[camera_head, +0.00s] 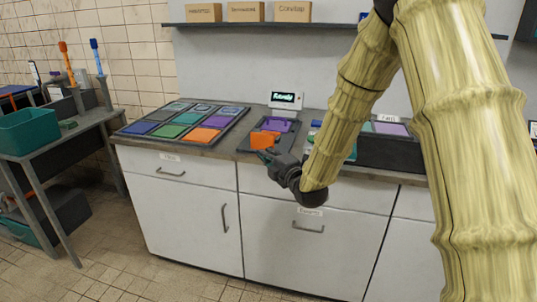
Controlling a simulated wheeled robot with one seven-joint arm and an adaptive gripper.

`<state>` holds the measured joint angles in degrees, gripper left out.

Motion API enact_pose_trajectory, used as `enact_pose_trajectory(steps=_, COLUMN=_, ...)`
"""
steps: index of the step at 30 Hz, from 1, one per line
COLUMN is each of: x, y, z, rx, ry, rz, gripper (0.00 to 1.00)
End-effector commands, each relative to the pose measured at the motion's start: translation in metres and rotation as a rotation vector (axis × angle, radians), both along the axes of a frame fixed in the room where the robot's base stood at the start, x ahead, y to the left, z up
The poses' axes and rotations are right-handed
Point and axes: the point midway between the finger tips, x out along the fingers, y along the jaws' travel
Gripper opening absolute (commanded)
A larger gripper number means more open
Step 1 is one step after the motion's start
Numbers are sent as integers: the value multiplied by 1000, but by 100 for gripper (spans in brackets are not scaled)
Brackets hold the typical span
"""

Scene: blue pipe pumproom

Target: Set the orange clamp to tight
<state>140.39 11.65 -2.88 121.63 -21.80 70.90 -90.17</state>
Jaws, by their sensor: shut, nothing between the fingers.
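An orange block-like piece (265,140), possibly the orange clamp, sits at the front of a dark tray on the counter, with a purple piece (276,124) behind it. It is too small to tell whether it is a clamp or how it is set. My gripper (268,157) is dark and reaches in from the right, low over the counter's front edge. Its fingers look shut, with nothing seen between them. The tips are just in front of the orange piece, and I cannot tell whether they touch it.
A small display (286,98) stands behind the tray. A board of coloured squares (190,122) lies to the left, including an orange one. A dark bin (388,153) is to the right, partly behind my arm. A side bench (75,128) holds a teal bin and upright tools.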

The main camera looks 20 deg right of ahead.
Motion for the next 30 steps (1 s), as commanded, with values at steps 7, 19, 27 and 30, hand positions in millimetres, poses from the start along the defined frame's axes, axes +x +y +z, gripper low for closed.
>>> enact_pose_trajectory(steps=7, x=41, y=7, z=0, rx=3, ry=0, rz=-1, gripper=0)
enact_pose_trajectory(steps=19, x=94, y=-1, z=0, rx=4, ry=1, rz=-2, gripper=0)
enact_pose_trajectory(steps=27, x=105, y=-9, z=0, rx=1, ry=0, rz=-1, gripper=0)
enact_pose_trajectory(steps=30, x=105, y=-9, z=0, rx=1, ry=0, rz=-1, gripper=0)
